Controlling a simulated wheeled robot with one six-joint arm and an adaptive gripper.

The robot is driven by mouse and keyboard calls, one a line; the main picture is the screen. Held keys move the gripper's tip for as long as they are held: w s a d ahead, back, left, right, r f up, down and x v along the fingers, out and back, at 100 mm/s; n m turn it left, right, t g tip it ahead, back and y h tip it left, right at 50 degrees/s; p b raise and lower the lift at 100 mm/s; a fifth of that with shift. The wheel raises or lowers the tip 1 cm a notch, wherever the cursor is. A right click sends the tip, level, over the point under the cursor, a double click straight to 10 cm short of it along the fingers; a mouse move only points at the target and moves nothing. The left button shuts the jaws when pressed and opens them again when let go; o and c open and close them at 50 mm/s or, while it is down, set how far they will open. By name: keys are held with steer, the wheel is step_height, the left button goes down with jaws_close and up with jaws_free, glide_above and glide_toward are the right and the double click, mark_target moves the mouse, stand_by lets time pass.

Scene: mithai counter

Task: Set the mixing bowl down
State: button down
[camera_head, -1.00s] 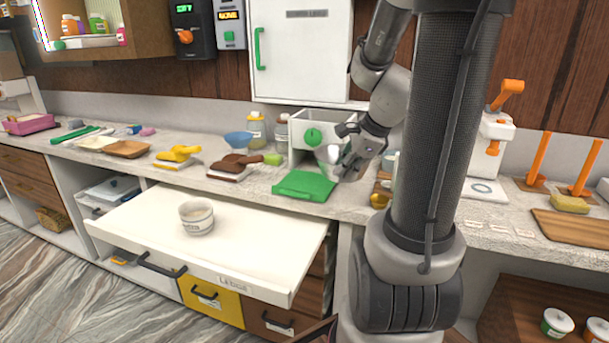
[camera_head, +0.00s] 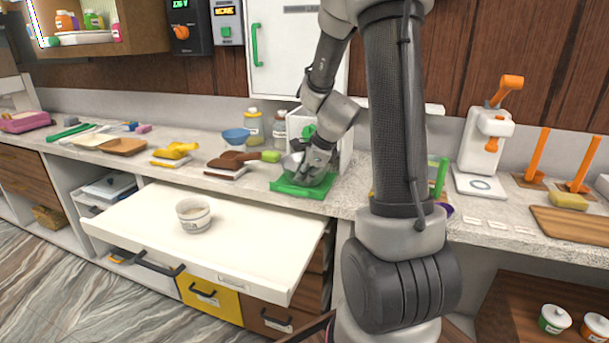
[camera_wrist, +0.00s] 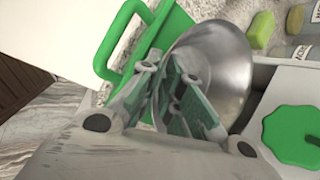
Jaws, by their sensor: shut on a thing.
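The mixing bowl, a shiny metal bowl (camera_wrist: 222,62), is held at its side between the fingers of my gripper (camera_wrist: 165,95) in the wrist view. In the head view the bowl (camera_head: 292,161) shows only in part, mostly hidden by my gripper (camera_head: 314,172). My gripper is shut on it, low over a green panel (camera_head: 285,188) on the counter in front of a white box. The green panel (camera_wrist: 152,45), with a handle, lies beside and behind the bowl in the wrist view. I cannot tell whether the bowl touches it.
The white box has a green knob (camera_wrist: 292,135). Left of the panel are a brown pan-like tool (camera_head: 232,160), a blue bowl (camera_head: 236,137) and jars (camera_head: 253,128). A white pulled-out drawer top (camera_head: 140,222) with a labelled cup (camera_head: 194,214) juts out in front.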

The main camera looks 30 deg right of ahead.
steer(key=c, duration=1.9)
jaws_free()
steer(key=shift+f, duration=0.1)
steer(key=v, duration=1.2)
steer(key=s+a+r+n, duration=0.1)
steer(key=s+a+n, duration=0.2)
steer(key=s+n, duration=0.4)
steer(key=s+a+r+n+g+h, duration=0.1)
steer(key=s+a+r+n, duration=0.1)
steer(key=s+n, duration=0.4)
steer(key=s+a+r+n, duration=0.2)
steer(key=s+n, duration=0.5)
steer(key=n, duration=0.4)
steer(key=shift+s+a+n+g, duration=0.3)
steer(key=shift+s+a, duration=0.05)
steer(key=shift+a, duration=0.45)
